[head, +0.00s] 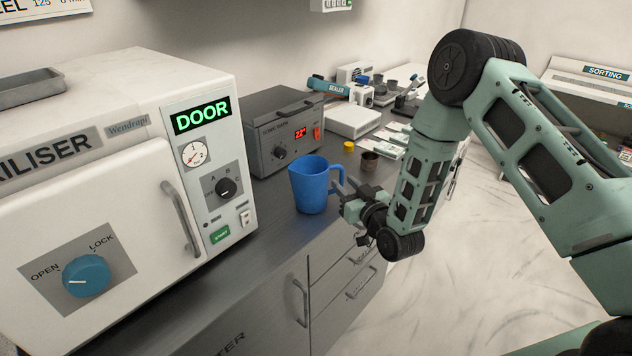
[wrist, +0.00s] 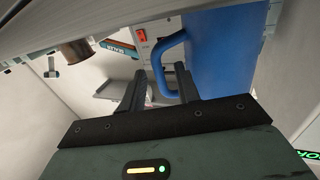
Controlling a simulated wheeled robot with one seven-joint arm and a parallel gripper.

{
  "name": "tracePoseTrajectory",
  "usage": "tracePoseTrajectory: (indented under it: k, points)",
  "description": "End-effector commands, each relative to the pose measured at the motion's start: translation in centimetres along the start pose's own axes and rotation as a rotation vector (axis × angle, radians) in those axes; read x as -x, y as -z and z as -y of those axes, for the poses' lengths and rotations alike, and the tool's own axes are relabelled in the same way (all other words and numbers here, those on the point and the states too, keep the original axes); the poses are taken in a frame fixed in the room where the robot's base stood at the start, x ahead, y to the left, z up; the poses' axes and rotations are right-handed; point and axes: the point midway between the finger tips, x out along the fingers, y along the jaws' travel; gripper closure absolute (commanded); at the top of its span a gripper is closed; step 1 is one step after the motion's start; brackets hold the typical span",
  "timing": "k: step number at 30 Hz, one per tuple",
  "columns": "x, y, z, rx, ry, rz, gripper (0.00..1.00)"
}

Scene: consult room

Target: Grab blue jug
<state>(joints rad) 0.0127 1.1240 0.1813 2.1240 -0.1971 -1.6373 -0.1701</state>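The blue jug (head: 310,188) stands upright on the dark counter (head: 268,232), between the white steriliser and the gray box with a red display. Its handle is on the right side, facing my gripper (head: 343,187). My gripper is low beside the handle, with its fingers apart. In the wrist view the jug (wrist: 222,50) fills the upper right, and its handle loop (wrist: 158,62) shows between the two open fingers (wrist: 159,85) in the picture. I cannot tell whether the fingers touch the handle or how far around it they reach.
The white steriliser (head: 150,120) stands left of the jug. The gray box (head: 284,130) is behind it. Open floor (head: 480,255) lies right of the counter.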

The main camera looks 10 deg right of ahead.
Motion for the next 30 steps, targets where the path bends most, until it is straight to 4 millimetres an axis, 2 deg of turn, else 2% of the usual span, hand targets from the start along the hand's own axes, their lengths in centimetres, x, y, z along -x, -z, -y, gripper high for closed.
tracePoseTrajectory:
  k: [3,6,14,18,30]
  points:
    - [-1.7,0.3,-0.2,0.000,0.000,-0.001,0.68]
    - [-2.6,0.2,-0.2,0.000,0.000,0.000,0.68]
    - [-2.9,0.0,-0.2,-0.001,0.000,0.001,0.68]
    - [-2.9,0.0,-0.2,0.000,0.000,0.001,1.00]
    - [-2.9,0.2,-0.2,-0.001,0.000,-0.002,1.00]
